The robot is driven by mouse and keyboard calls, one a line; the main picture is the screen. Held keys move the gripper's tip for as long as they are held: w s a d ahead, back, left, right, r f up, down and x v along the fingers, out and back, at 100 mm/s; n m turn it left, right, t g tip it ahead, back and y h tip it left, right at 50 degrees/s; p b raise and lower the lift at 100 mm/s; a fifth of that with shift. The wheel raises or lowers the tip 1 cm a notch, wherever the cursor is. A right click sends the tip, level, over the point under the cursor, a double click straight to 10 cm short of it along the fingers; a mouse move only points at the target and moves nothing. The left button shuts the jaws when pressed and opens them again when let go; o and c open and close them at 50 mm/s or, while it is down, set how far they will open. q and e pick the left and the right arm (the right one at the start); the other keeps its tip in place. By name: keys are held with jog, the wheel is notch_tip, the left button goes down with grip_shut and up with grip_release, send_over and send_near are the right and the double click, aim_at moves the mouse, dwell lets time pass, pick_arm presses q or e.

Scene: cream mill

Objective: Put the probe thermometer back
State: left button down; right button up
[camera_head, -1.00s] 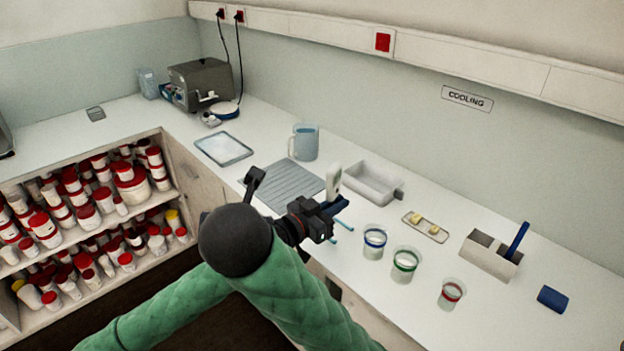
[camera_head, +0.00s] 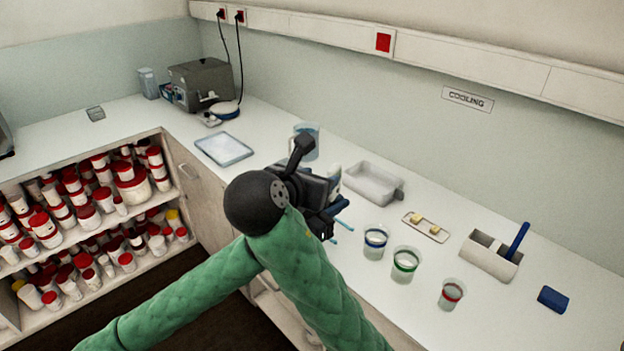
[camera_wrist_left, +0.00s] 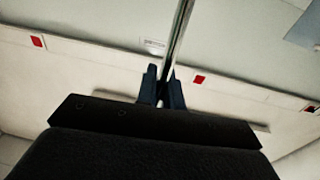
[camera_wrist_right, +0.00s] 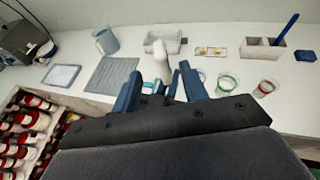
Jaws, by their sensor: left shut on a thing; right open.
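My left gripper (camera_wrist_left: 164,78) is shut on a thin shiny metal rod (camera_wrist_left: 178,40), which looks like the thermometer's probe. The rod runs out of the top of the left wrist view, so its far end is hidden. In the head view I cannot clearly make out the left gripper behind my other arm. My right gripper (camera_wrist_right: 160,70) is open over the front of the bench. A white upright device (camera_wrist_right: 159,48) shows between and beyond its fingers; it is partly hidden in the head view (camera_head: 335,172). I cannot tell whether it is a handset or a stand.
A grey ribbed mat (camera_wrist_right: 112,76) and a jug (camera_wrist_right: 106,40) lie left of the right gripper. A white basin (camera_head: 373,184) stands behind. Beakers with blue (camera_head: 375,240), green (camera_head: 405,264) and red (camera_head: 451,294) rims stand to the right, near a small tray (camera_head: 426,228) and a holder (camera_head: 490,256).

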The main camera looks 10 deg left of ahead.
aim_at(336, 170)
jog(key=x, duration=1)
jog(key=shift+f, duration=0.15)
grip_shut()
pick_arm(q)
jog(key=c, duration=1.5)
grip_release()
jog(key=shift+o, duration=0.2)
